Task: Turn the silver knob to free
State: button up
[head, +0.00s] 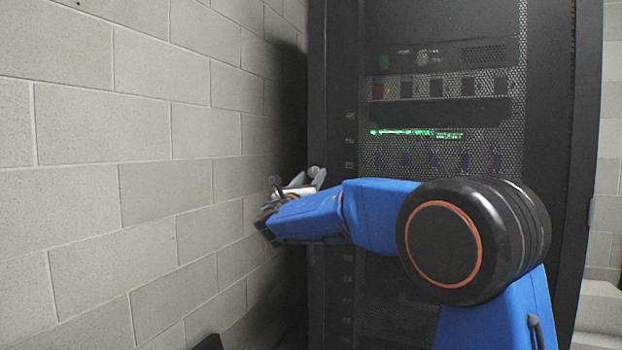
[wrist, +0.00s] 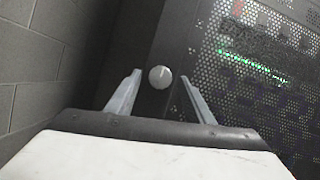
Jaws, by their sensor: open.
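The silver knob (wrist: 160,77) is a small round disc with a pale line on its face. In the wrist view it sits on the dark frame of the rack, beside the perforated door. My gripper (wrist: 162,88) is open, with one finger on each side of the knob in the picture. I cannot tell whether the fingers reach the knob; no contact shows. In the head view my gripper (head: 303,184) is at the left edge of the rack, and the knob is hidden there or too small to make out.
The black rack (head: 546,130) has a perforated door with green lights (head: 402,132) behind it. A grey block wall (head: 150,130) stands close on the left of my gripper. A pale step-like block (head: 600,318) is at the lower right.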

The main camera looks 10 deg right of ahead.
jog(key=shift+w, duration=0.15)
jog(key=c, duration=1.1)
jog(key=shift+o, duration=0.3)
